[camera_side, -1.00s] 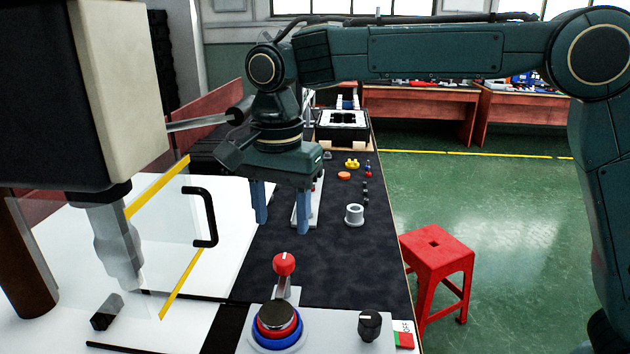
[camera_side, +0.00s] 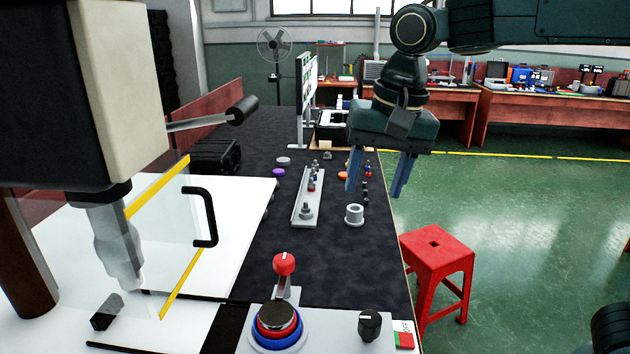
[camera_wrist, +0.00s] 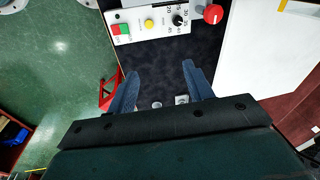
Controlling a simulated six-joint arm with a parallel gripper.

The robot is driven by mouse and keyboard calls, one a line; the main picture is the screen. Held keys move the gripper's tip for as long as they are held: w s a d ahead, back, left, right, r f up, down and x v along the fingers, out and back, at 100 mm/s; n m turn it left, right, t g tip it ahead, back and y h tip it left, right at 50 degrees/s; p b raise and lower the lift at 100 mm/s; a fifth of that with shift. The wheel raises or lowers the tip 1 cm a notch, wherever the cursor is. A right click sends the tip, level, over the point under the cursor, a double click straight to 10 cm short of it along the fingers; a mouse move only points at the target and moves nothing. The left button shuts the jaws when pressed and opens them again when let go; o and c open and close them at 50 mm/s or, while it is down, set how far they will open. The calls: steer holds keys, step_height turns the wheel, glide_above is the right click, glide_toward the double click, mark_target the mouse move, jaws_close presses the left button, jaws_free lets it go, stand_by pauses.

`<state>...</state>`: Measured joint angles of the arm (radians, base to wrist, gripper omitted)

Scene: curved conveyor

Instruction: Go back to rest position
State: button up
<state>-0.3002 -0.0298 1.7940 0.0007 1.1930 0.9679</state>
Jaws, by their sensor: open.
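My gripper (camera_side: 380,180) is open and empty. In the side view it hangs in the air over the right edge of the dark work table (camera_side: 345,280), its two blue fingers pointing down and apart. In the wrist view my gripper (camera_wrist: 158,85) shows its two blue fingers spread, with nothing between them but the dark table top below.
A grey cup-shaped part (camera_side: 354,215) and a light tray (camera_side: 306,200) with small parts stand on the table. A red-handled lever (camera_side: 284,264) and control panel are at the front. A red stool (camera_side: 437,250) is at the right. A clear guard (camera_side: 150,230) is left.

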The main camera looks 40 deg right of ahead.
steer(key=s+d+f+n+t, duration=0.1)
steer(key=s+d+f+n, duration=0.1)
steer(key=s+d, duration=0.3)
steer(key=s+d+f+n+t, duration=0.2)
steer(key=s+d+n, duration=0.3)
steer(key=s, duration=0.7)
steer(key=shift+s+d+f+n+h, duration=0.15)
steer(key=shift+d+f+n+h, duration=0.25)
steer(key=shift+f, duration=0.35)
